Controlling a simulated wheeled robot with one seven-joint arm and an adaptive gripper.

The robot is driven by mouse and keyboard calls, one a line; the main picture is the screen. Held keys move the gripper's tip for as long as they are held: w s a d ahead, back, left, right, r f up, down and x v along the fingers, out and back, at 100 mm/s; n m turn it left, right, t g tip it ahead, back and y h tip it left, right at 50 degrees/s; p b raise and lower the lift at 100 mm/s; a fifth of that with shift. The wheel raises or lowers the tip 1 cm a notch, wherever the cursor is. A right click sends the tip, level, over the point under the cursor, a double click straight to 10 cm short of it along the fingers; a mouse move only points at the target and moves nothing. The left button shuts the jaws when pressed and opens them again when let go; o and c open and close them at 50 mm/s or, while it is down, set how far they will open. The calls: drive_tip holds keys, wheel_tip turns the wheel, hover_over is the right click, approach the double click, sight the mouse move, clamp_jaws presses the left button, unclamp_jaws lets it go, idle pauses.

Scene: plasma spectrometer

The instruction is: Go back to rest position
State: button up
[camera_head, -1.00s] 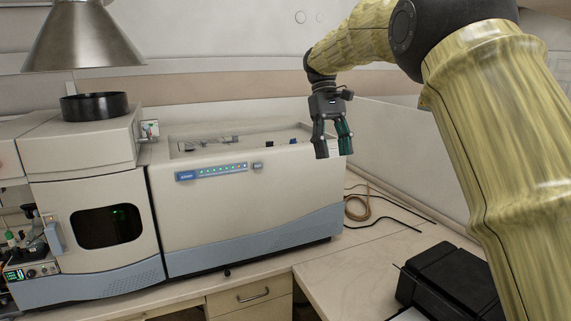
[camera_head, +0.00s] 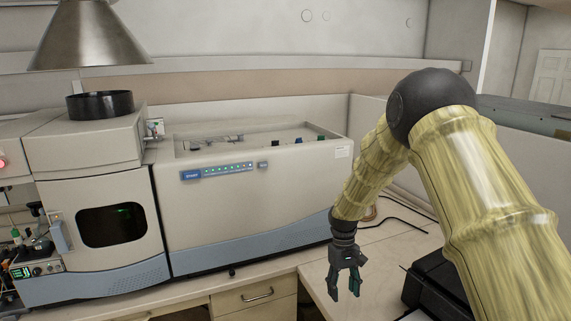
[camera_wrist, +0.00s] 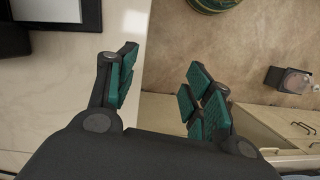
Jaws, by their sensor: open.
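My gripper (camera_head: 345,286) hangs fingers down in the head view, low at the right of the picture. It is in front of the right end of the spectrometer (camera_head: 255,225) and near the front edge of the bench (camera_head: 385,255). In the wrist view my gripper (camera_wrist: 160,92) shows its green-padded fingers spread apart with nothing between them. The bench edge runs below the fingers, with the floor (camera_wrist: 230,50) beyond it.
A black device (camera_head: 432,285) lies on the bench right of my gripper. Cables (camera_head: 400,222) lie behind it. A metal hood (camera_head: 90,35) hangs above the spectrometer at left. Drawers (camera_head: 255,295) are under the bench.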

drive_tip(key=s+d+f+m+t, duration=0.1)
drive_tip(key=s+d+f+m, duration=0.15)
drive_tip(key=s+f, duration=1.95)
drive_tip(key=s+d+f+m+t, duration=0.1)
drive_tip(key=s+f, duration=0.1)
drive_tip(key=s, duration=1.1)
drive_tip(key=s+d+f+t, duration=0.1)
drive_tip(key=s+d+f, duration=0.1)
drive_tip(key=s, duration=1)
wheel_tip(320, 180, down, 15)
drive_tip(key=b, duration=1.5)
drive_tip(key=shift+s+a, duration=0.15)
